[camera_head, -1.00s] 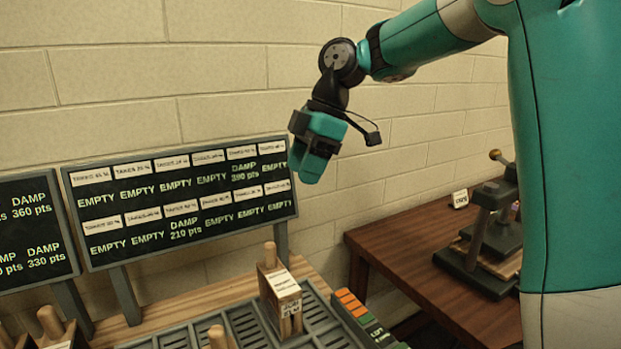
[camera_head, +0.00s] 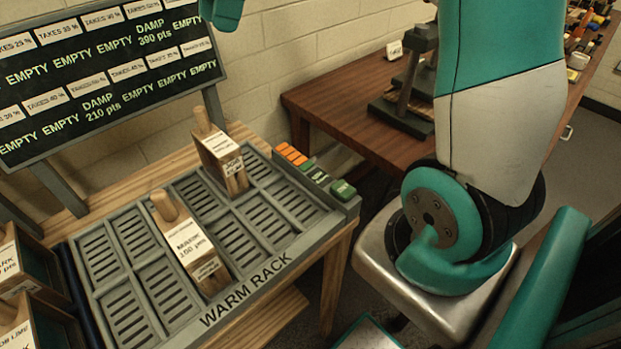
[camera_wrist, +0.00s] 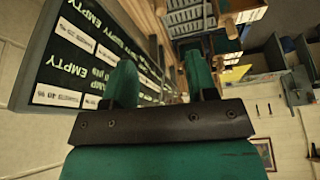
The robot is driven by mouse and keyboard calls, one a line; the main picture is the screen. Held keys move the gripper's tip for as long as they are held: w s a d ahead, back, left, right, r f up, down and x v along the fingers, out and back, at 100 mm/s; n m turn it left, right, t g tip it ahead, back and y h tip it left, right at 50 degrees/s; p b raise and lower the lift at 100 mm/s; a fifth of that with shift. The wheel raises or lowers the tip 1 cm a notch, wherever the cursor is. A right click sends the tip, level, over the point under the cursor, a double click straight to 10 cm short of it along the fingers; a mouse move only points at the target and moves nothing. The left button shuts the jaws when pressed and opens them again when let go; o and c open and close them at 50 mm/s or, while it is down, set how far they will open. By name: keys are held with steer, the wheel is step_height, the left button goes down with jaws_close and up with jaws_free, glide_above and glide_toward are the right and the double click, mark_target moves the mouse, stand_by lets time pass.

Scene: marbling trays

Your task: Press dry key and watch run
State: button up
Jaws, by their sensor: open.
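The warm rack (camera_head: 262,246) is a grey slotted tray in the head view. A key strip (camera_head: 304,171) on its right end carries orange keys (camera_head: 291,154) and green keys (camera_head: 342,190); their lettering is too small to read. Two wooden blocks with labels and peg handles stand in the rack, one at the back (camera_head: 221,158) and one nearer (camera_head: 187,245). The status board (camera_head: 97,82) reads DAMP in two places and EMPTY elsewhere. My gripper (camera_wrist: 162,78) is open and empty beside the board in the wrist view, apart from the keys. Only its teal tip shows at the head view's top edge.
A dark red-brown table (camera_head: 335,105) with a black press (camera_head: 410,100) stands behind and right of the rack. More labelled blocks (camera_head: 20,265) stand at the left edge. A floor gap separates rack and table.

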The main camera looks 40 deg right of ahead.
steer(key=shift+s+a, duration=0.15)
steer(key=shift+a, duration=0.05)
steer(key=c, duration=0.5)
steer(key=shift+m, duration=0.9)
steer(key=s+a, duration=0.4)
steer(key=shift+a+f, duration=0.1)
steer(key=shift+f, duration=0.2)
jaws_close()
steer(key=s+a+f+m, duration=0.3)
steer(key=s, duration=0.6)
steer(key=s+a+f+m, duration=0.4)
steer(key=s, duration=0.6)
steer(key=shift+s+g, duration=0.2)
steer(key=shift+g, duration=0.2)
